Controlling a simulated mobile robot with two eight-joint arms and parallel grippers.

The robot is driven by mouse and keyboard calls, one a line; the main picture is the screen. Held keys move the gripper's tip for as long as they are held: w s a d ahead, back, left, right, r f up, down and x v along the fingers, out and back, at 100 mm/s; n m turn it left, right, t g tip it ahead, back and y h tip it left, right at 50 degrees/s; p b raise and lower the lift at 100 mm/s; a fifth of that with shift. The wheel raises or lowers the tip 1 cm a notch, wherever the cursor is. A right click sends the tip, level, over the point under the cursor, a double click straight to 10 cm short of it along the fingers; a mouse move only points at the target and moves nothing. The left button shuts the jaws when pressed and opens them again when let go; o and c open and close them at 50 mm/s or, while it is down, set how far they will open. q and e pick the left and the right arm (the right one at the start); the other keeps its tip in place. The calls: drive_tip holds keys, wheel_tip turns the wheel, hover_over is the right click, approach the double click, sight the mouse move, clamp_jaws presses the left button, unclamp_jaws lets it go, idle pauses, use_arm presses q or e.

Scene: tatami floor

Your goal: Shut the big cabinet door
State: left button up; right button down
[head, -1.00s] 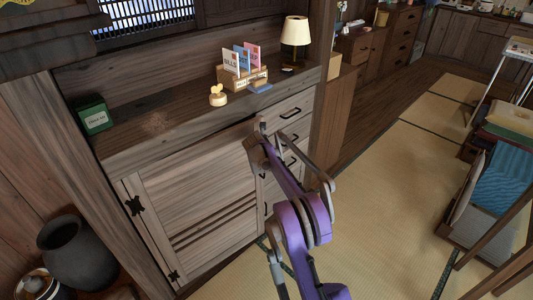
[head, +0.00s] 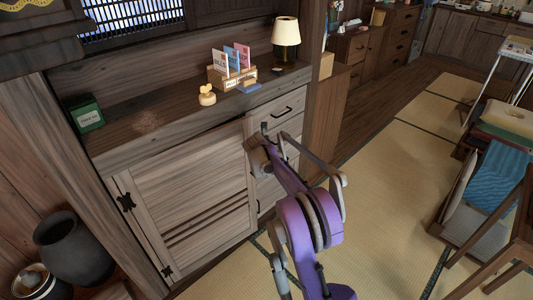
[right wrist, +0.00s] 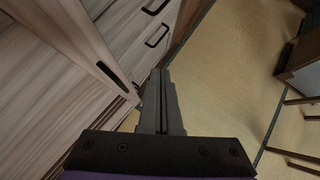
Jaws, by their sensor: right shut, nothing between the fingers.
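The big cabinet door (head: 180,205) is a pale wooden panel with black hinges on its left side, in the low cabinet (head: 150,140). It looks nearly flush with the front; I cannot tell if a small gap is left. In the right wrist view the door's free edge (right wrist: 108,75) runs beside the drawer fronts, with a dark slot in it. My right gripper (head: 262,135) is at the door's upper right edge, and its shut, empty fingers show in the right wrist view (right wrist: 158,100). Contact with the door is unclear. My left gripper is not in view.
Drawers (head: 281,110) with black handles sit right of the door. A lamp (head: 286,38), card box (head: 230,75) and green box (head: 87,113) stand on top. A dark pot (head: 75,250) is at the lower left. Tatami floor (head: 385,180) lies open to the right.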

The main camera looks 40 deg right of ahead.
drive_tip(key=s+r, duration=0.3)
drive_tip(key=r, duration=0.1)
drive_tip(key=m+t+y+b, duration=0.2)
drive_tip(key=m+t+y, duration=0.4)
drive_tip(key=m+t, duration=1.3)
approach(242, 150)
drive_tip(key=w+r+m+g, duration=0.1)
drive_tip(key=w+m+g, duration=0.1)
drive_tip(key=w+r+m+g, duration=0.1)
drive_tip(key=r+m+g, duration=0.1)
drive_tip(key=w+r+m+g+b, duration=0.1)
drive_tip(key=w+m, duration=0.1)
drive_tip(key=shift+w+d+r+g, duration=0.25)
drive_tip(key=shift+w+r+g, duration=0.1)
drive_tip(key=shift+g, duration=0.05)
